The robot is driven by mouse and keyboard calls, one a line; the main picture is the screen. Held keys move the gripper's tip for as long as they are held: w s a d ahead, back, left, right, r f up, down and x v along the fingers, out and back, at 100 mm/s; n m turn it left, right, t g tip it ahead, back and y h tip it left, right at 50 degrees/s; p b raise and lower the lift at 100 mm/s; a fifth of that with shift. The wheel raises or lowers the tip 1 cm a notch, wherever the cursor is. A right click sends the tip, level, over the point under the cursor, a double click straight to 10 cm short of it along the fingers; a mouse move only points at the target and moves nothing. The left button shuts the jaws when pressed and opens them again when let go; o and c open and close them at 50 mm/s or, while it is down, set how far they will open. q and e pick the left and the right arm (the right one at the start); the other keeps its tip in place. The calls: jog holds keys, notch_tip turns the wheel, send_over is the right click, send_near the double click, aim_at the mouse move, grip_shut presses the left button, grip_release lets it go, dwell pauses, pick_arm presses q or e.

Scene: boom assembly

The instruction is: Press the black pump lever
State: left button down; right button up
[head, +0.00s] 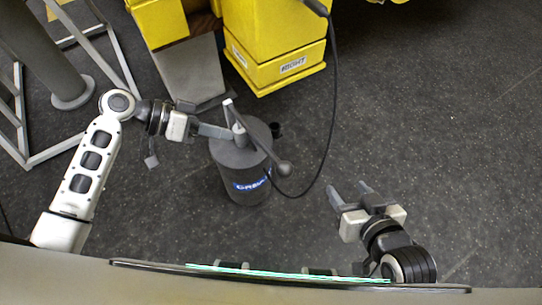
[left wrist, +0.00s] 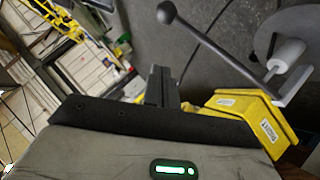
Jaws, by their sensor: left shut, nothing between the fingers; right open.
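The pump is a dark grey cylinder (head: 232,172) with a blue label, standing on the floor in the middle of the head view. Its dark lever (head: 262,149) runs from the pump's top down to the right and ends in a ball knob (head: 284,168). My left gripper (head: 228,133) is shut and empty, its tips over the pump's top at the lever's pivot end. Whether they touch cannot be told. In the left wrist view the lever (left wrist: 222,48) crosses beyond my shut fingers (left wrist: 160,88). My right gripper (head: 352,190) is open and empty, right of the pump.
Yellow boxes (head: 278,75) stand behind the pump. A black cable (head: 336,90) hangs down and loops to the right of the pump. A grey metal frame (head: 70,142) stands at the left. The floor (head: 450,130) at the right is clear.

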pick_arm(q)
send_over(267, 153)
jog(key=s, duration=0.2)
notch_tip(267, 153, down, 5)
jog(key=shift+s+d+f, duration=0.25)
jog(key=shift+s+f, duration=0.25)
jog(key=shift+f, duration=0.3)
jog(key=shift+s+d+f, duration=0.25)
jog(key=shift+s+f, duration=0.25)
jog(key=shift+f, duration=0.3)
